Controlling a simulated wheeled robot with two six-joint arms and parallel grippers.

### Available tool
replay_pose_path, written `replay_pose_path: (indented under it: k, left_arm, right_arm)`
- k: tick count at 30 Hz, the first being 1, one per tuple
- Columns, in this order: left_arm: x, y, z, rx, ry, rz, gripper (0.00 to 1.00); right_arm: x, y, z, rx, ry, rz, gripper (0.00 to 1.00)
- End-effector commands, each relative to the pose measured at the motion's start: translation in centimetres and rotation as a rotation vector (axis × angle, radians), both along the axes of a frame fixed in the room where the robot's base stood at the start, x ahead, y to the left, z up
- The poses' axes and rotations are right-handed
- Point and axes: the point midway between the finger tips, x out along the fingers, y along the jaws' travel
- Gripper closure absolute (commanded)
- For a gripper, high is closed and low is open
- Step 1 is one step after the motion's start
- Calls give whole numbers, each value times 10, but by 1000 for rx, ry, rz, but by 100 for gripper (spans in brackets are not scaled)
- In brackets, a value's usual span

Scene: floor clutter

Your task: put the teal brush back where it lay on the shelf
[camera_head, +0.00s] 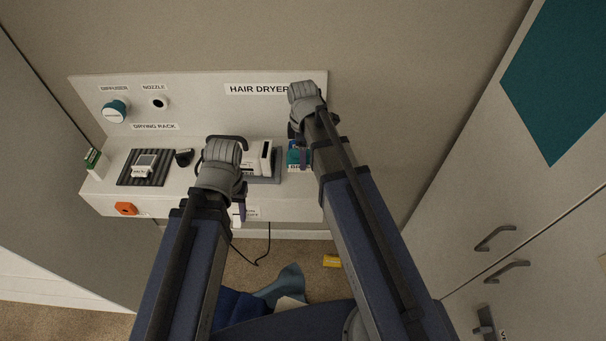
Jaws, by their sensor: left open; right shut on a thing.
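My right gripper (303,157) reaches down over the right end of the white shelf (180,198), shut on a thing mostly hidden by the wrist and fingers. I cannot tell whether this patch is the brush or a marking on the shelf. My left gripper (240,200) is open, pointing down near the shelf's front edge, mostly hidden by its own wrist.
A white device on a grey base (262,179) stands between my grippers. A ribbed black mat (128,179) carries a small grey-white item (145,163). A teal-and-white diffuser (115,111) hangs on the back panel. A yellow block (331,261) lies on the floor.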

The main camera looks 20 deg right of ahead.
Motion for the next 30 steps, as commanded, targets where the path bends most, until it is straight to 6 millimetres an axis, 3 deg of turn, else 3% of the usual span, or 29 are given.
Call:
replay_pose_path:
  k: [1,6,14,24,30]
  left_arm:
    - [0,0,-17,0,0,-2,50]
    - [0,0,-38,1,0,-4,50]
    - [0,0,-40,1,0,-3,50]
    - [0,0,-76,1,0,-2,50]
    - [0,0,-74,1,0,-2,50]
  right_arm:
    - [0,0,-17,0,0,0,76]
    - [0,0,-38,0,0,0,76]
    - [0,0,-40,0,0,0,76]
    - [0,0,-76,0,0,0,76]
    - [0,0,-74,0,0,0,76]
